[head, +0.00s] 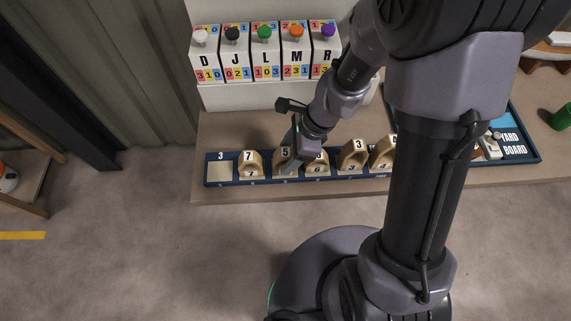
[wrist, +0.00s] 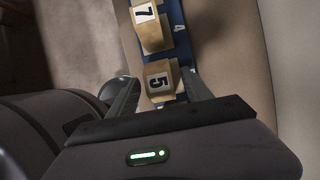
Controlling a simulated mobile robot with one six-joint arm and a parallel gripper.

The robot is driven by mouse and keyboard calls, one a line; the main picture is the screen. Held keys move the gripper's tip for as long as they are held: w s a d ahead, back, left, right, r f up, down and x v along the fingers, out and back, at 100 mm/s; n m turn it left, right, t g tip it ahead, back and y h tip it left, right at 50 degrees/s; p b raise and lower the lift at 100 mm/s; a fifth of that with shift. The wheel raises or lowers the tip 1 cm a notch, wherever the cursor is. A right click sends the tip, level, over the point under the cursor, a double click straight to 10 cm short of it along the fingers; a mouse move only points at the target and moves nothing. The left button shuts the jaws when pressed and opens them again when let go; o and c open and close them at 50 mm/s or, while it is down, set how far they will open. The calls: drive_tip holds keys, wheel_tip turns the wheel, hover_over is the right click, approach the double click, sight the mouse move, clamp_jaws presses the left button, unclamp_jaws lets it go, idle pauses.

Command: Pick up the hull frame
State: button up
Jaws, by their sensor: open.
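Several wooden arch-shaped hull frames stand in a row in a long blue tray (head: 212,183). A frame marked 5 (wrist: 160,78) sits between the two fingers of my gripper (wrist: 160,88) in the wrist view. My gripper is open and has a finger on either side of that frame. I cannot tell whether the fingers touch it. A frame marked 7 (wrist: 153,32) stands beside it, left of it in the head view (head: 250,166). In the head view my gripper (head: 290,164) partly hides the frame marked 5.
The leftmost tray place, labelled 3 (head: 220,169), is empty. Further frames stand to the right, one marked 3 (head: 353,154). A green cup (head: 562,117) is at far right.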

sight(282, 163)
drive_tip(key=b+x, duration=0.2)
drive_tip(key=x, duration=0.1)
drive_tip(key=b+x, duration=0.1)
drive_tip(key=shift+d+f, duration=0.15)
drive_tip(key=shift+f, duration=0.3)
drive_tip(key=shift+a+f, duration=0.2)
drive_tip(key=shift+f, duration=0.1)
drive_tip(key=shift+r, duration=0.2)
clamp_jaws()
